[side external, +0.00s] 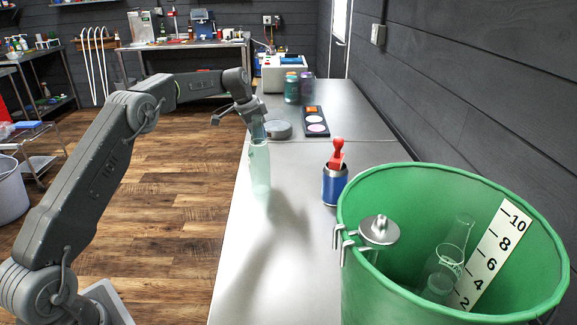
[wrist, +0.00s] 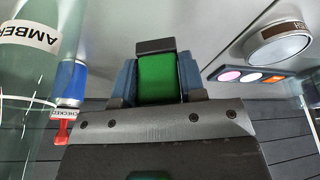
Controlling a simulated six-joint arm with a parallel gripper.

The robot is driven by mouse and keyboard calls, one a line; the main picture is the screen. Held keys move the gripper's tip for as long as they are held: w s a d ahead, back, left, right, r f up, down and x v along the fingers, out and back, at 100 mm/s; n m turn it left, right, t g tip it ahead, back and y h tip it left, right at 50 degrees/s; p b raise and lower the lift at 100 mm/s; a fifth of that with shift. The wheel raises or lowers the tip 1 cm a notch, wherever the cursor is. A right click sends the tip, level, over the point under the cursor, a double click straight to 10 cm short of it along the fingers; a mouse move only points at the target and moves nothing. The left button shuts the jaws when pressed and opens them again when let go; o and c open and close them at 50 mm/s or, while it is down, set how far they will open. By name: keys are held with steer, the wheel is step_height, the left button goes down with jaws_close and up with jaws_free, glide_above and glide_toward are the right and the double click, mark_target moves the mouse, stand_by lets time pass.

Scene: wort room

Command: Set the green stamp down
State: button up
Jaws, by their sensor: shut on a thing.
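The green stamp (wrist: 160,78) sits between the two blue fingers of my gripper (wrist: 163,80) in the wrist view, with a dark block at its end. My gripper is shut on it. In the side external view my gripper (side external: 256,122) hangs over the metal bench, behind the neck of a clear bottle (side external: 260,172), and the stamp cannot be made out there. A dark ink pad strip (side external: 326,133) with an orange square and two pale discs lies to the right of my gripper. It also shows in the wrist view (wrist: 234,75).
A grey round tin (side external: 278,130) is close beside my gripper. A blue cup (side external: 334,189) holds a red stamp (side external: 338,157). A large green bucket (side external: 385,187) with a flask (side external: 444,268) inside stands at the front right. Jars (side external: 291,88) stand behind. The bench's front left is clear.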

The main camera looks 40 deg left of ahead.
glide_above(292, 169)
steer(key=s, duration=0.1)
step_height(292, 169, down, 6)
steer(key=shift+a+r, duration=0.1)
steer(key=shift+a, duration=0.05)
steer(key=shift+f, duration=2)
steer(key=shift+f, duration=0.1)
steer(key=o, duration=0.9)
steer(key=shift+o, duration=0.2)
steer(key=v, duration=1.2)
